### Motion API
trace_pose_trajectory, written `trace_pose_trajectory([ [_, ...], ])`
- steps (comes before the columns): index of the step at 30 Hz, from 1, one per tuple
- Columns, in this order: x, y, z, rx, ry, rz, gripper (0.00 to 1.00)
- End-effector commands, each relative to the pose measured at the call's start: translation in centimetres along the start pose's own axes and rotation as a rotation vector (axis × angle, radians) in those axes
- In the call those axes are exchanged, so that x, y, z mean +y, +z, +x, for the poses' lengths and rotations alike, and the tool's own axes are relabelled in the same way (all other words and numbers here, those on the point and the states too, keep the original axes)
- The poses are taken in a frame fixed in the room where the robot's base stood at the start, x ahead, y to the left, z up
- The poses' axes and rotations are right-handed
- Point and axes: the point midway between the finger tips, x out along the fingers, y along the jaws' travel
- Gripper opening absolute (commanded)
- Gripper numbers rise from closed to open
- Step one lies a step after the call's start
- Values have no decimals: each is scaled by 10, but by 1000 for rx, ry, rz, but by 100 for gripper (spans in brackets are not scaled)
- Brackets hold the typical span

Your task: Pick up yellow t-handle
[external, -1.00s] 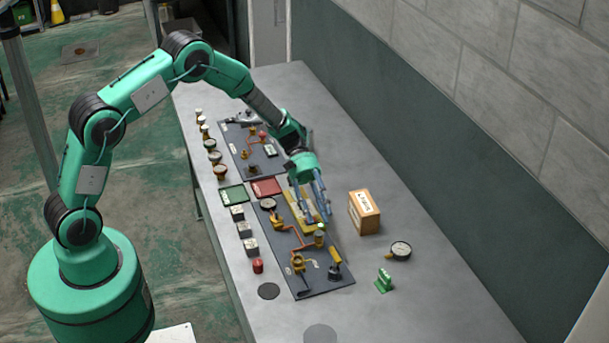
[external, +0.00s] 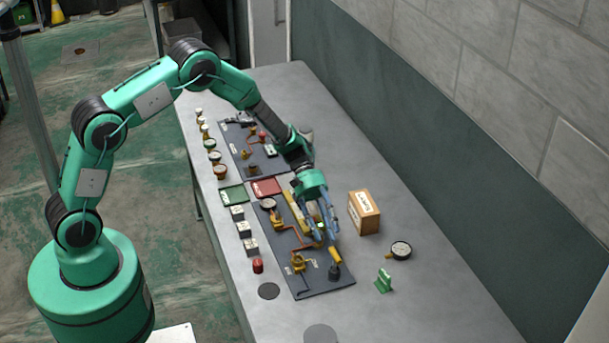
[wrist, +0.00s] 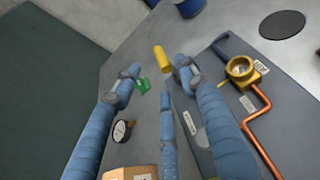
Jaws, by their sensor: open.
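The yellow t-handle (external: 335,255) is near the front right of the dark fixture board in the external view. In the wrist view only a short yellow cylinder of it (wrist: 161,58) shows, just beyond and between the two outer fingertips. My gripper (external: 329,239) has blue fingers pointing down at the board's right edge, close to the handle. In the wrist view my gripper (wrist: 156,74) is open, its fingers spread and nothing between them held. I cannot tell the exact height gap between fingertips and handle.
A dark board (external: 317,283) carries copper pipe and a brass valve (wrist: 241,70). A dark blue knob (external: 334,272) is close to the handle. A cardboard box (external: 364,213), a gauge (external: 401,250) and a green piece (external: 384,281) stand to the right.

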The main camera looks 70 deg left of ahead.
Motion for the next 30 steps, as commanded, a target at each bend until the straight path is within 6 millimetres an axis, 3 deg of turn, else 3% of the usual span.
trace_pose_trajectory([
  [6, 0, 0, 26, 0, -1, 0, 43],
  [22, 0, 0, 33, 0, 0, -1, 43],
  [30, 0, -2, 60, 0, -2, -1, 43],
])
